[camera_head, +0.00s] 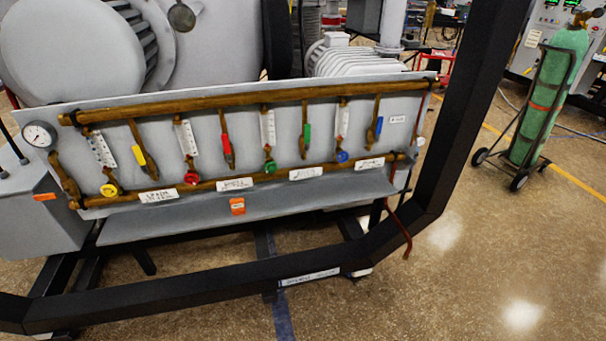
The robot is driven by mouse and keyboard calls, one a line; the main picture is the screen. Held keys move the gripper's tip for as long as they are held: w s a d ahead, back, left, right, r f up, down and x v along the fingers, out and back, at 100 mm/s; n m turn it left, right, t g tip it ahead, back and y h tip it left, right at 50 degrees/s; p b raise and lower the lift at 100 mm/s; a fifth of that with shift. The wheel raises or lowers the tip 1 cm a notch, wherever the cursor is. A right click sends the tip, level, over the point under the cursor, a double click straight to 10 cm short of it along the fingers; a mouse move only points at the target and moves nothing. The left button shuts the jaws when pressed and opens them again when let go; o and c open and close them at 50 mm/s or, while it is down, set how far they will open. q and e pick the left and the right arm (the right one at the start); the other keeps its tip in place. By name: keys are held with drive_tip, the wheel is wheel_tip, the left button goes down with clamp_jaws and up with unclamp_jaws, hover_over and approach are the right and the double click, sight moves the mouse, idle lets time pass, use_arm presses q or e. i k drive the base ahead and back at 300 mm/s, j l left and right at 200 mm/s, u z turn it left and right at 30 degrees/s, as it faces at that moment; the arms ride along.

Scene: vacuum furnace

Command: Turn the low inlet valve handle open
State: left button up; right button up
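A grey valve panel (215,140) carries an upper copper pipe (250,98) and a lower copper pipe (205,187). Lever handles hang between the pipes: yellow (139,156), red (227,145), green (306,131) and blue (379,127). Lower down are round knobs in yellow (109,189), red (191,178), green (270,167) and blue (342,156). A thin red-brown bar (399,228) hangs below the panel's right end. The labels are too small to read, so I cannot tell which handle is the low inlet valve. Neither gripper is in view.
A black frame beam (190,296) runs low in front of the panel and rises as a slanted post (465,105) at its right. A grey shelf (245,207) juts below the pipes. A green gas cylinder (549,90) stands on a cart at right. Open floor (480,265) lies at lower right.

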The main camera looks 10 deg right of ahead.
sight(50, 196)
drive_tip(key=u, duration=1.4)
